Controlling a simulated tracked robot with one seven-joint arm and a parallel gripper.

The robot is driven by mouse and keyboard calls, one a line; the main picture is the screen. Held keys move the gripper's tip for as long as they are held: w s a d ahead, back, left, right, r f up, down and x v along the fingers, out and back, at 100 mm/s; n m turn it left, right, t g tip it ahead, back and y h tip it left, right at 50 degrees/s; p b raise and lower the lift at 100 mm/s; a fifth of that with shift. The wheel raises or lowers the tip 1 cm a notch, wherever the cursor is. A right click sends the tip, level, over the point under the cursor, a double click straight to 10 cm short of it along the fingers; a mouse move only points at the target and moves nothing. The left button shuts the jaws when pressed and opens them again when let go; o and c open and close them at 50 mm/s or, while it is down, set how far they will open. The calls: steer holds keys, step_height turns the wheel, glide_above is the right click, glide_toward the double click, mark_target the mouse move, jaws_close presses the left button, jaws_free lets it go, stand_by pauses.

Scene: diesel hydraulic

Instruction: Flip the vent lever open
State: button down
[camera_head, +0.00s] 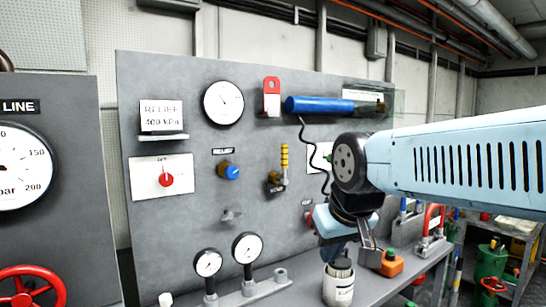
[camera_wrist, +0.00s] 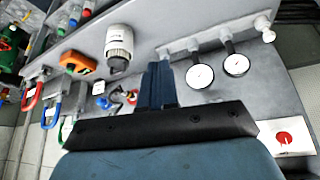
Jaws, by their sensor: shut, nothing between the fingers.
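A lever with a yellow ribbed handle (camera_head: 284,158) stands upright on a brass-coloured valve (camera_head: 275,185) in the middle of the grey panel. Its label is too small to read, so I cannot tell for sure that it is the vent lever. I cannot make it out in the wrist view. My gripper (camera_head: 336,256) points down, to the right of and below this lever, apart from it. In the wrist view, the dark blue fingers of my gripper (camera_wrist: 158,80) are together and empty.
A white container (camera_head: 340,286) stands just below my gripper. Two small gauges (camera_head: 208,263) (camera_head: 247,248) stand on a bench manifold. A blue cylinder (camera_head: 320,105) and black hanging cable (camera_head: 304,140) are above. An orange object (camera_head: 390,264) lies right.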

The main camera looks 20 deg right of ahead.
steer(key=w+a+r+n, duration=0.1)
steer(key=w+r+n, duration=0.2)
steer(key=w+r, duration=0.7)
steer(key=w+a+r+n+t+h, duration=0.1)
steer(key=w+a+r+n, duration=0.1)
steer(key=w+r, duration=0.8)
steer(key=w+n, duration=0.1)
steer(key=w, duration=0.5)
steer(key=shift+w, duration=0.4)
steer(key=shift+f, duration=0.1)
glide_toward(282, 164)
steer(key=shift+a+x, duration=0.15)
steer(key=shift+x, duration=1.25)
steer(key=shift+a+x, duration=0.15)
steer(key=shift+x, duration=1.3)
steer(key=shift+s+f, duration=0.1)
steer(key=shift+a, duration=0.2)
